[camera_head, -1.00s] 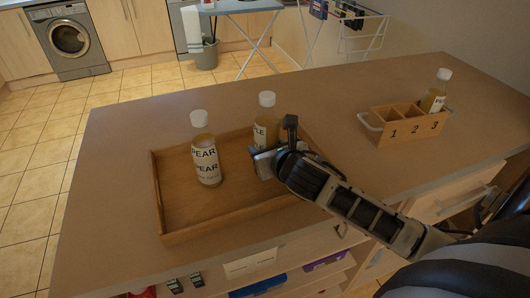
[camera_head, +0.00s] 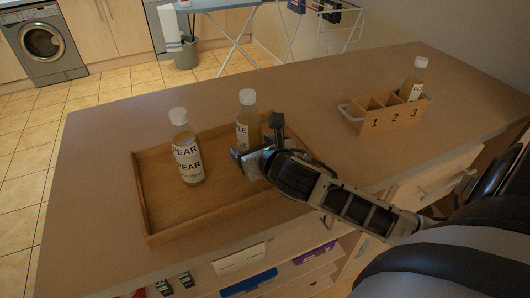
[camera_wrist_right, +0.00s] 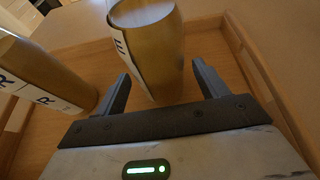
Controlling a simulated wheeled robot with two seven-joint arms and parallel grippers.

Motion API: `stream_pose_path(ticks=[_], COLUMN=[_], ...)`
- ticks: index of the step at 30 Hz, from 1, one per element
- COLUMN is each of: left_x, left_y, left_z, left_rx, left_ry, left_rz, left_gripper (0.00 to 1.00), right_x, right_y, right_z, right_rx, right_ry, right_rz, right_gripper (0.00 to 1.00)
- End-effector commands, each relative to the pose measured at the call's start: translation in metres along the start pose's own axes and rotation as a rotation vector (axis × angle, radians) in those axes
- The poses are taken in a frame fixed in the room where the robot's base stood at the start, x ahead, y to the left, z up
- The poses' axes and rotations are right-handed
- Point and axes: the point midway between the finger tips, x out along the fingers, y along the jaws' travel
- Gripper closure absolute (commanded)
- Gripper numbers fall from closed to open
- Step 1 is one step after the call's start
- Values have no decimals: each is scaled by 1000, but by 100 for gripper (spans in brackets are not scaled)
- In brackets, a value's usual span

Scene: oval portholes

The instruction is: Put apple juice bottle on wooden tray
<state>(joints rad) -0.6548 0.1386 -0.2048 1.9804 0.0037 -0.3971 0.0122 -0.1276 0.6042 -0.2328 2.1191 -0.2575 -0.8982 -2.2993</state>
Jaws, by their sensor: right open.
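The apple juice bottle (camera_head: 247,122), with a white cap and a label ending in "LE", stands upright in the wooden tray (camera_head: 180,226). My right gripper (camera_head: 257,143) is open close beside it, on its near side, and hides its lower part. In the right wrist view the bottle (camera_wrist_right: 152,42) rises between the two spread fingers (camera_wrist_right: 161,72), with a gap at each side. A pear juice bottle (camera_head: 186,150) stands upright in the same tray to the left. My left gripper is not in view.
A wooden crate (camera_head: 390,122) with compartments numbered 1, 2 and 3 stands to the right on the countertop (camera_head: 300,85). A similar bottle (camera_head: 413,80) stands in compartment 3. The pear bottle is close to my right gripper's left side.

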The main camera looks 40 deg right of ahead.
Motion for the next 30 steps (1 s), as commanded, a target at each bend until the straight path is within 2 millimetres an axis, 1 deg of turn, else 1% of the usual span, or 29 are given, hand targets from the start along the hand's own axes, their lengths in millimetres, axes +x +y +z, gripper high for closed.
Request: stream_pose_path(ticks=[1,6,9,13,18,30], left_x=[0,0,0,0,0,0], left_y=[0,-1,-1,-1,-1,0], left_z=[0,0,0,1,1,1], left_rx=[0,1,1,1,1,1], left_ry=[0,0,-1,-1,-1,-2], left_rz=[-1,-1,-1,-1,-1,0], left_gripper=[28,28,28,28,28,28], right_x=[-12,-50,-69,-87,-98,-98], right_y=[0,0,0,0,0,0], right_z=[0,-1,-1,-1,0,0], right_rx=[-2,-2,-2,-1,2,1], right_ry=[1,2,2,1,0,0], right_rz=[3,3,3,1,1,1], right_gripper=[28,28,28,28,28,28])
